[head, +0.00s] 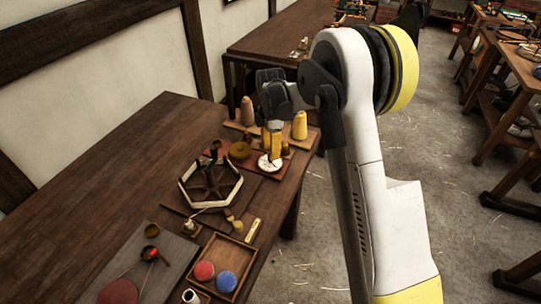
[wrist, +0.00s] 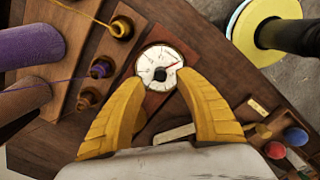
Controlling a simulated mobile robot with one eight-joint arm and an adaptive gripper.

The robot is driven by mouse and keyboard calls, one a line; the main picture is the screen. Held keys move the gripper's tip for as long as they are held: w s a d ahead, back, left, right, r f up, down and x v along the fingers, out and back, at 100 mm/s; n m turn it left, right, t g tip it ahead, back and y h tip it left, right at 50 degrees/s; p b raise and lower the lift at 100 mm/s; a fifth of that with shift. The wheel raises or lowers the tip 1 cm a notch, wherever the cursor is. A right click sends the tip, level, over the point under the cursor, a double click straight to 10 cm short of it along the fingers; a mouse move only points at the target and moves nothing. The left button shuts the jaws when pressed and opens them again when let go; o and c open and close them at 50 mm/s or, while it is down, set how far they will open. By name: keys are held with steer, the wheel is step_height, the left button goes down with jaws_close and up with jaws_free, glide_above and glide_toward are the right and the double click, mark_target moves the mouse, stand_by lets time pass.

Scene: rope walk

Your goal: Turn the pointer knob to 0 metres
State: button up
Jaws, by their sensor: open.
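The round white dial (wrist: 160,56) is fixed on a reddish-brown board and shows between my fingertips in the wrist view. Its small dark pointer knob (wrist: 160,74) sits at the middle, with a red mark pointing up and to the right. The scale markings are too small to read. My gripper (wrist: 160,77) is open, one yellow finger on each side of the dial's lower part, with nothing between them but the dial beyond. In the head view my gripper (head: 271,152) points down over the dial (head: 269,163); whether it touches the knob cannot be told.
A hexagonal reel (head: 210,184) stands left of the dial in the head view. Yarn cones (head: 300,126) stand behind it. A wooden tray (head: 238,248) with red and blue balls lies nearer. The bench's left part is clear.

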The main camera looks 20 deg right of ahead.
step_height(320, 180, up, 9)
steer(key=shift+f, duration=0.15)
stand_by(0.4)
steer(key=s+r+m+t, duration=0.3)
steer(key=s+r+m, duration=0.7)
steer(key=s, duration=0.4)
steer(key=s+f+m+t, duration=0.1)
steer(key=s+m+t, duration=0.3)
steer(key=s+m, duration=0.5)
steer(key=s, duration=0.7)
steer(key=shift+s, duration=0.2)
steer(key=shift+f, duration=0.1)
